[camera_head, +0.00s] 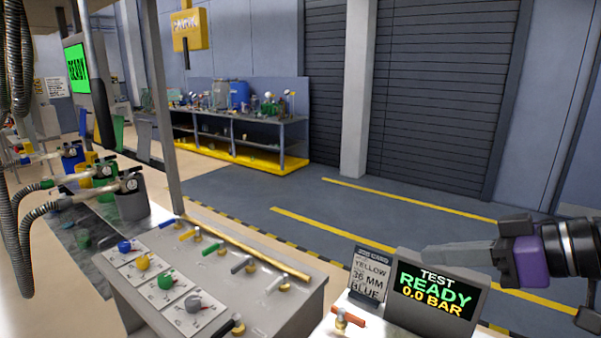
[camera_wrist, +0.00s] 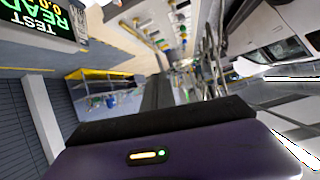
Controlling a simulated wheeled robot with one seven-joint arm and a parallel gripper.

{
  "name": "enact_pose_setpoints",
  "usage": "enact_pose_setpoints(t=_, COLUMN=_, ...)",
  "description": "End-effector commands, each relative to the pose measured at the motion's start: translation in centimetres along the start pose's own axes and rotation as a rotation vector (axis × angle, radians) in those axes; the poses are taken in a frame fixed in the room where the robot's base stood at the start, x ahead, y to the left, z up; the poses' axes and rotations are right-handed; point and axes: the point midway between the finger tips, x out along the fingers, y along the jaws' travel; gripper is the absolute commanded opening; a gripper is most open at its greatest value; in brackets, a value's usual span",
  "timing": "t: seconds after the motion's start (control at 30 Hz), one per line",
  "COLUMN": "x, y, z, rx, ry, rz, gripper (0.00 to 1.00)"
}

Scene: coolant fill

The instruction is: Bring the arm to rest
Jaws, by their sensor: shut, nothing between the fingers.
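My gripper (camera_head: 452,256) is at the right of the head view, with its fingers pointing left. The purple wrist housing (camera_head: 527,261) and part of my dark arm show at the right edge. In the wrist view the purple housing (camera_wrist: 170,158) fills the bottom, and the scene appears turned over. The test screen also shows at the top left of the wrist view (camera_wrist: 45,22), reading TEST READY.
A panel with coloured valve handles (camera_head: 205,285) stands at the front left. Beside the screen are a job card (camera_head: 369,275) and an orange-handled valve (camera_head: 347,317). Hoses with nozzles (camera_head: 105,172) hang at the left. A workbench (camera_head: 240,130) stands at the back. The marked floor (camera_head: 390,200) is clear.

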Motion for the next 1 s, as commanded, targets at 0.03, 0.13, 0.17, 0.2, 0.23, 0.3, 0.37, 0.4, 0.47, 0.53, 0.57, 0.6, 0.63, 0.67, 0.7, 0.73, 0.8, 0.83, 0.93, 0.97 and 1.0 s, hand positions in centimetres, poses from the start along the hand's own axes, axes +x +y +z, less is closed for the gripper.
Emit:
enact_pose_setpoints(t=0.03, x=0.3, y=0.1, z=-1.2, rx=0.002, ry=0.075, rz=0.014, gripper=0.0)
enact_pose_setpoints(t=0.13, x=0.4, y=0.5, z=-4.0, rx=0.004, ry=0.244, rz=0.059, gripper=0.0)
enact_pose_setpoints(t=0.17, x=0.4, y=0.7, z=-4.8, rx=0.008, ry=0.298, rz=0.073, gripper=0.0)
enact_pose_setpoints(t=0.2, x=0.2, y=0.8, z=-5.8, rx=0.014, ry=0.372, rz=0.095, gripper=0.0)
enact_pose_setpoints(t=0.23, x=0.0, y=1.0, z=-6.5, rx=0.02, ry=0.428, rz=0.11, gripper=0.0)
enact_pose_setpoints(t=0.3, x=-0.6, y=1.4, z=-7.8, rx=0.04, ry=0.551, rz=0.15, gripper=0.0)
enact_pose_setpoints(t=0.37, x=-1.3, y=1.7, z=-8.4, rx=0.06, ry=0.647, rz=0.185, gripper=0.0)
enact_pose_setpoints(t=0.4, x=-1.8, y=1.9, z=-8.6, rx=0.075, ry=0.708, rz=0.211, gripper=0.0)
enact_pose_setpoints(t=0.47, x=-2.5, y=2.3, z=-8.6, rx=0.099, ry=0.79, rz=0.25, gripper=0.0)
enact_pose_setpoints(t=0.53, x=-3.3, y=2.6, z=-8.2, rx=0.13, ry=0.875, rz=0.298, gripper=0.0)
enact_pose_setpoints(t=0.57, x=-3.6, y=2.8, z=-7.9, rx=0.143, ry=0.909, rz=0.32, gripper=0.0)
enact_pose_setpoints(t=0.6, x=-4.0, y=3.0, z=-7.3, rx=0.161, ry=0.949, rz=0.35, gripper=0.0)
enact_pose_setpoints(t=0.63, x=-4.3, y=3.1, z=-6.8, rx=0.176, ry=0.977, rz=0.374, gripper=0.0)
enact_pose_setpoints(t=0.67, x=-4.6, y=3.1, z=-6.2, rx=0.189, ry=1.002, rz=0.396, gripper=0.0)
enact_pose_setpoints(t=0.7, x=-4.9, y=3.2, z=-5.4, rx=0.206, ry=1.033, rz=0.429, gripper=0.0)
enact_pose_setpoints(t=0.73, x=-5.1, y=3.3, z=-4.6, rx=0.219, ry=1.053, rz=0.454, gripper=0.0)
enact_pose_setpoints(t=0.8, x=-5.6, y=3.2, z=-2.8, rx=0.248, ry=1.092, rz=0.513, gripper=0.0)
enact_pose_setpoints(t=0.83, x=-5.7, y=3.1, z=-1.9, rx=0.259, ry=1.106, rz=0.539, gripper=0.0)
enact_pose_setpoints(t=0.93, x=-6.1, y=2.7, z=1.3, rx=0.294, ry=1.133, rz=0.625, gripper=0.0)
enact_pose_setpoints(t=0.97, x=-6.2, y=2.4, z=2.3, rx=0.303, ry=1.136, rz=0.65, gripper=0.0)
enact_pose_setpoints(t=1.0, x=-6.3, y=2.1, z=3.6, rx=0.313, ry=1.138, rz=0.684, gripper=0.0)
